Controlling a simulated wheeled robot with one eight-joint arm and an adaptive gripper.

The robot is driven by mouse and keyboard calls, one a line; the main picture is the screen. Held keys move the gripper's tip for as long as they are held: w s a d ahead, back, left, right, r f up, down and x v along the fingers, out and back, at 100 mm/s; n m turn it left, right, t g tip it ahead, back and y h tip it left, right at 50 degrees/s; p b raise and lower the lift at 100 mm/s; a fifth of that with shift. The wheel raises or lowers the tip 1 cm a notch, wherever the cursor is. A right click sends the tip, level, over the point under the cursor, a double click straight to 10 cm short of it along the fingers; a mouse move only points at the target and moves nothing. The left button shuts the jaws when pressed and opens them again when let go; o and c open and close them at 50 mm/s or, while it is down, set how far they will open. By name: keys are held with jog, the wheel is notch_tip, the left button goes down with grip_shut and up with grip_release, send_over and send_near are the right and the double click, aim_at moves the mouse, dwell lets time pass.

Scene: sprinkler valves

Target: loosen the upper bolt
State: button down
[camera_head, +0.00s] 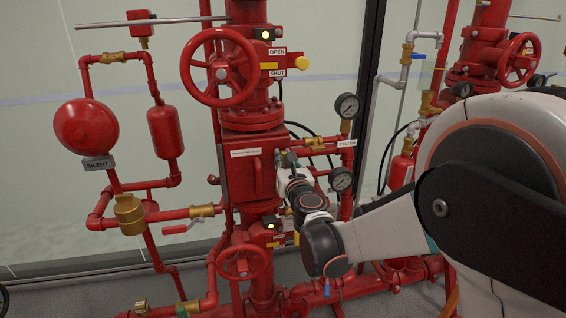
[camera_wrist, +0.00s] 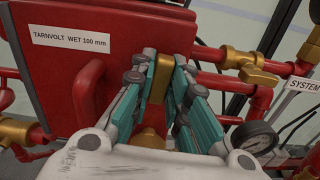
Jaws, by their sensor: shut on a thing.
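The red valve box (camera_head: 240,172) stands on the middle pipe; its front, with a label reading TARNVOLT WET 100 mm, shows in the wrist view (camera_wrist: 60,85). My gripper (camera_wrist: 174,72) is at the right edge of this box, its teal pads shut on a brass piece (camera_wrist: 160,80) that looks like the upper bolt. The pads and fingers hide part of it. Another brass part (camera_wrist: 148,138) shows lower down, behind the fingers; it may be the lower bolt. In the head view my gripper (camera_head: 290,165) is small, and the bolt cannot be made out.
Two gauges (camera_head: 347,106) (camera_head: 341,179) and red pipes stand close on the right; the lower gauge (camera_wrist: 255,138) is near my gripper. A large red handwheel (camera_head: 220,73) is above and a smaller one (camera_head: 244,262) below. A second riser (camera_head: 490,50) stands at right.

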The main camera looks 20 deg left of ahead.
jog(key=c, duration=1.5)
grip_release()
jog(key=v, duration=0.6)
jog(key=shift+b, duration=0.3)
jog(key=shift+w, duration=0.1)
